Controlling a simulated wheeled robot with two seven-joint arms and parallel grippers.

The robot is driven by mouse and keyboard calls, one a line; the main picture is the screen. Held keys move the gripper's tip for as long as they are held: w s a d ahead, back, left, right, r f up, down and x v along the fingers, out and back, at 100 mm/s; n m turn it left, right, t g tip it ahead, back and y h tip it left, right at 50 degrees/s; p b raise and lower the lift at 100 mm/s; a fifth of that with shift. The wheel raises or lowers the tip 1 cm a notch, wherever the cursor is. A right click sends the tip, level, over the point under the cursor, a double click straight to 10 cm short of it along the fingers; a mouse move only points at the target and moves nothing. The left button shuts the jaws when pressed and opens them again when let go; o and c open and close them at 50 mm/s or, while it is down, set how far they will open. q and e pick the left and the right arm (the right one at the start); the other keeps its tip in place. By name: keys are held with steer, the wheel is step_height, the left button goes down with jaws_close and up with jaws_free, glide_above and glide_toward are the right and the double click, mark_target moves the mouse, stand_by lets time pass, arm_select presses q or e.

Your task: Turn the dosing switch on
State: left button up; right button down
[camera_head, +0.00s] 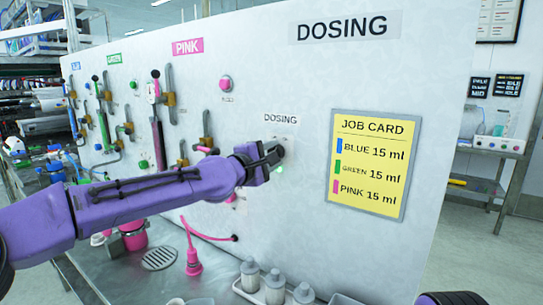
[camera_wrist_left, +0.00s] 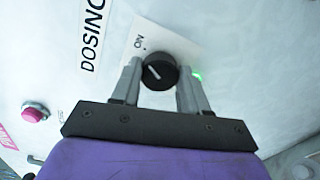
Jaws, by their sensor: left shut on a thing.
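The dosing switch (camera_wrist_left: 159,72) is a round black knob with a white line on it, under an ON label in the left wrist view. The line slants up and left, roughly toward the ON side. My left gripper (camera_wrist_left: 157,84) is shut on the knob, one finger on each side. In the head view my left gripper (camera_head: 272,155) is at the white panel below the small DOSING label and hides most of the switch (camera_head: 278,146). A green light (camera_wrist_left: 198,76) glows beside the knob; it also shows in the head view (camera_head: 280,169). My right gripper is not in view.
The panel (camera_head: 300,90) carries levers, a pink button (camera_head: 225,84) and a yellow job card (camera_head: 371,163) right of the switch. White bottles in a tray (camera_head: 262,296) and a pink plug (camera_head: 193,262) are below. A side table (camera_head: 490,155) stands at the right.

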arm_select(q)
steer(key=o, duration=1.1)
steer(key=shift+c, duration=0.2)
steer(key=b+v, duration=0.3)
steer(key=v, duration=0.7)
steer(key=shift+s+a+b, duration=0.2)
steer(key=shift+b, duration=0.2)
steer(key=shift+f, duration=0.1)
